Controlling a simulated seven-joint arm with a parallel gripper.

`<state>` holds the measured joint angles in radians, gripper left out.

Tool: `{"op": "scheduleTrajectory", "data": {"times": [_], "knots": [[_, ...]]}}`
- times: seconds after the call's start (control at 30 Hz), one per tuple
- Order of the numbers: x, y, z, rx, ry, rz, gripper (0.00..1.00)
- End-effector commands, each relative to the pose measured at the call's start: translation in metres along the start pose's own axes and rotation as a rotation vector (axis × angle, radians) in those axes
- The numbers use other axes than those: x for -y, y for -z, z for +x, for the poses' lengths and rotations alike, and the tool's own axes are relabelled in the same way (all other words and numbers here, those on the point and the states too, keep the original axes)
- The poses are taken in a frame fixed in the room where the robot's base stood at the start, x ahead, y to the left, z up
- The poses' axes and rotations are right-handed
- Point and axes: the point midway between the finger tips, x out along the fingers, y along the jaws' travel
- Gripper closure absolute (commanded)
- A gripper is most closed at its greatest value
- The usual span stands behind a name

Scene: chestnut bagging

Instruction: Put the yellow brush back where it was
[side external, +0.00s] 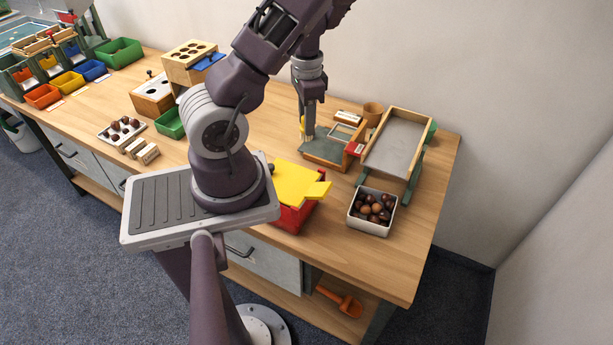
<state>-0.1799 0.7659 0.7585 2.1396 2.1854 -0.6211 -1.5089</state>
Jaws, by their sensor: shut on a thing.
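My gripper (305,127) points down over the left end of a wooden tray with a grey-green surface (318,151), towards the back of the bench. It is shut on a thin yellow piece, which I take as the yellow brush (302,122); only a sliver shows beside the fingers. The bristles cannot be made out. I cannot tell whether the brush touches the tray or hangs just above it.
A sloped grey chute (397,146) stands right of the tray. A white box of chestnuts (371,212) is in front of it. A red bin (290,216) with a yellow top (296,183) is nearer. A wooden cup (373,110) stands behind. Bare bench lies at the front right.

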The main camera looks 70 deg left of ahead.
Motion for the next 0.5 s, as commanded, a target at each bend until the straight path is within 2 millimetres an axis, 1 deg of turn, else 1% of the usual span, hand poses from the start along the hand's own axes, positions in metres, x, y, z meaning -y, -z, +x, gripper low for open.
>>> {"op": "scheduleTrajectory", "data": {"times": [0.03, 0.1, 0.17, 0.3, 0.47, 0.5], "knots": [[0.0, -0.002, 0.014, 0.005, -0.004, -0.006, 1.0], [0.0, -0.001, 0.03, 0.004, -0.003, -0.003, 1.0], [0.0, -0.001, 0.041, 0.002, -0.002, -0.002, 1.0], [-0.001, -0.002, 0.075, 0.004, -0.004, -0.005, 1.0], [0.0, -0.001, 0.104, 0.001, -0.003, -0.003, 1.0], [0.0, -0.001, 0.112, 0.001, -0.002, -0.003, 1.0]]}}
